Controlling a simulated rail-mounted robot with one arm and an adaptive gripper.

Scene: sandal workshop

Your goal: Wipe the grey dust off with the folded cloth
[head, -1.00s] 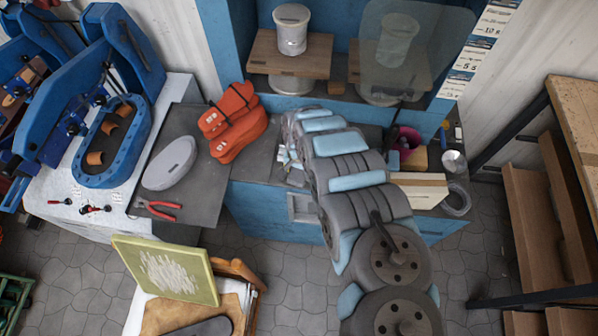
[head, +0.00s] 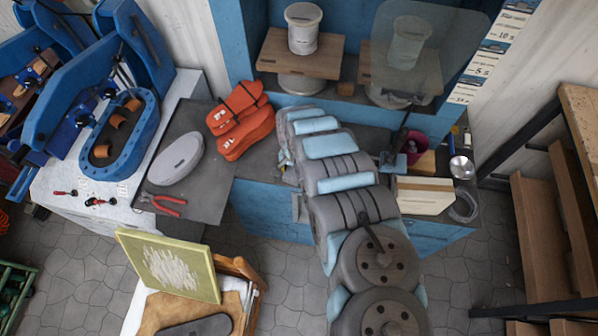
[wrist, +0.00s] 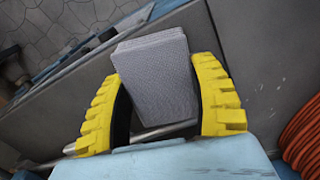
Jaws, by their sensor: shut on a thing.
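My gripper (wrist: 155,105) has yellow ribbed fingers, shut on the folded cloth (wrist: 158,75). The cloth is a pale grey, textured, layered block that sticks out beyond the fingertips. In the head view my arm hides the gripper and the cloth over the middle of the blue bench. I cannot pick out the grey dust for certain. A pale streaky patch (head: 168,268) shows on a yellow-green framed board, but I cannot tell if it is dust. In the wrist view a dark grey surface lies beyond the cloth; whether they touch is unclear.
Orange sandals (head: 240,122) and a grey oval pad (head: 176,158) lie left of my arm, with red-handled pliers (head: 164,203) nearby. A pink cup (head: 413,146) and a pale wooden block (head: 424,195) stand right of it. Blue presses (head: 120,135) fill the left table.

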